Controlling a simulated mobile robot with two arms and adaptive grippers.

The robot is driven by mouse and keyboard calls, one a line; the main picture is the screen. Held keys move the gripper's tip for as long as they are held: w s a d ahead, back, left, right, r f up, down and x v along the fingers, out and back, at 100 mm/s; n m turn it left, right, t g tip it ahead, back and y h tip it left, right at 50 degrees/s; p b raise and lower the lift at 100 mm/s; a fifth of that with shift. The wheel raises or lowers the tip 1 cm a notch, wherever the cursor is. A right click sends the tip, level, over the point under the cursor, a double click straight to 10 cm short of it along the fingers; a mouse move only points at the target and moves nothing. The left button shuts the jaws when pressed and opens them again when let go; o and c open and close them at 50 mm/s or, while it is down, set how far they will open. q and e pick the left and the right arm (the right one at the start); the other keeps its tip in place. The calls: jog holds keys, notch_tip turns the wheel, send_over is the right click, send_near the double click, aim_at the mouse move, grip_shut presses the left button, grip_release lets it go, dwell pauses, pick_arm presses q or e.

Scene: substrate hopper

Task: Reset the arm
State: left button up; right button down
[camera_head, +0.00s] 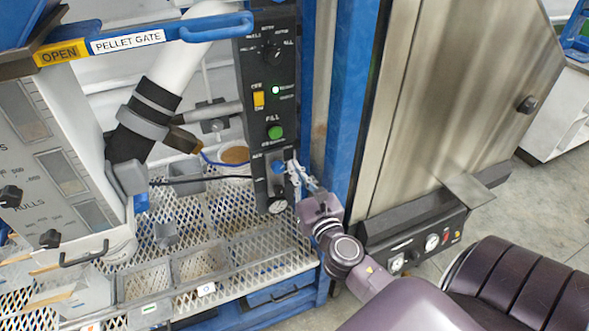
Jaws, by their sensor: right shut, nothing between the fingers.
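My right gripper (304,178) is shut and empty. I cannot tell whether the fingertips touch the panel. My right arm comes in from the lower right. My left gripper is not in view.
A blue pellet gate handle (215,27) with an OPEN label crosses the upper left. A white pipe (180,70) runs down behind it. Grey bins (200,262) stand on a mesh shelf (270,241). A blue post (350,100) and a steel cabinet (430,90) stand right of the panel.

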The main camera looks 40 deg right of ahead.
jog(key=s+a+f+m+g+y, duration=0.1)
jog(key=s+f+m+g, duration=0.2)
jog(key=f, duration=0.9)
jog(key=s+f+m+g, duration=0.15)
jog(key=f+m, duration=0.35)
jog(key=f, duration=0.8)
jog(key=s+a+f+m+g+y, duration=0.1)
jog(key=s+a+f+m+g, duration=0.1)
jog(key=s+f+m, duration=0.45)
jog(key=s+a+f+m+g+y, duration=0.1)
jog(key=s+f+g, duration=0.2)
jog(key=f, duration=0.6)
jog(key=s+a+f+m+g, duration=0.2)
jog(key=s+f+m, duration=0.3)
jog(key=s, duration=0.5)
jog(key=s+a+f+m+g+y, duration=0.1)
jog(key=s+a+f+m+g, duration=0.1)
jog(key=s+a+f+m, duration=0.2)
jog(key=s+a+f+m+g+y, duration=0.1)
jog(key=s+a+f+m+g, duration=0.2)
jog(key=s, duration=1.4)
notch_tip(320, 180, down, 6)
jog(key=m, duration=0.3)
jog(key=shift+a+f, duration=0.25)
jog(key=shift+a, duration=0.05)
